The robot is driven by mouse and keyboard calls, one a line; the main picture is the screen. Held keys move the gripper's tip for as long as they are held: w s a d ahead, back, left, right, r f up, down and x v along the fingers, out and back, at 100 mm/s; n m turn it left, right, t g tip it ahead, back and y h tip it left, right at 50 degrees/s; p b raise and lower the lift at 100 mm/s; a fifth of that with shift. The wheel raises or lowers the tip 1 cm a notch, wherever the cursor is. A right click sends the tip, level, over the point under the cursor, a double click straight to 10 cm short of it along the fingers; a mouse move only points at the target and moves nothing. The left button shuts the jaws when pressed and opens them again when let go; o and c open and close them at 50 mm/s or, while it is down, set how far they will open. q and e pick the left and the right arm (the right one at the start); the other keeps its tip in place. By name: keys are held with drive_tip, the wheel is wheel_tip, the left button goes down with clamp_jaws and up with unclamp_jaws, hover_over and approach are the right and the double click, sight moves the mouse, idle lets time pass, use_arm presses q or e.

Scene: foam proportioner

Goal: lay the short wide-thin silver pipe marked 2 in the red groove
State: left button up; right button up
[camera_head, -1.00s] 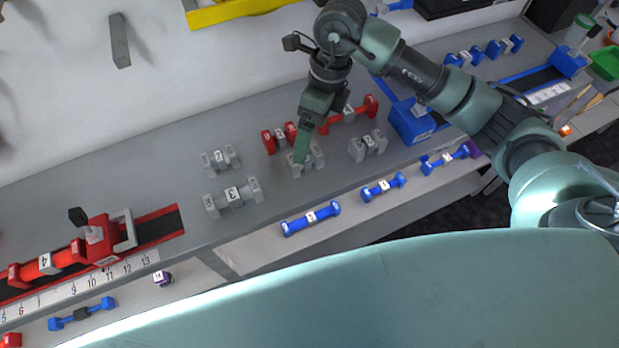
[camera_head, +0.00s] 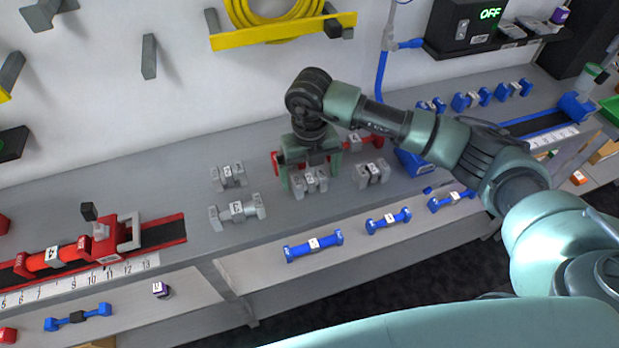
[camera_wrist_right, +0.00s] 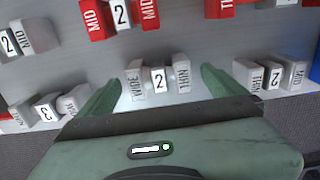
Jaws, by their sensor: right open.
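The short silver pipe marked 2 (camera_head: 309,181) lies on the grey bench. In the right wrist view this silver pipe (camera_wrist_right: 159,80) shows WIDE at its left end and THIN at its right. My right gripper (camera_head: 311,172) is above it, pointing down, with its open fingers on either side of the pipe's ends. The right wrist view shows gaps between the fingers (camera_wrist_right: 160,88) and the pipe. The red groove (camera_head: 168,230) is a red-edged dark track at the left of the bench. It holds a red pipe marked 4 (camera_head: 52,256) and a red clamp block (camera_head: 118,238). My left gripper is out of view.
Other silver pipes lie close by: one marked 2 (camera_head: 229,177), one marked 3 (camera_head: 238,211), and one right of the gripper (camera_head: 371,173). Blue pipes (camera_head: 313,246) lie on the lower shelf. Bench between silver pipes and groove is clear.

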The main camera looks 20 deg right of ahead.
drive_tip(key=shift+f, duration=0.85)
drive_tip(key=shift+r, duration=0.1)
drive_tip(key=c, duration=1.8)
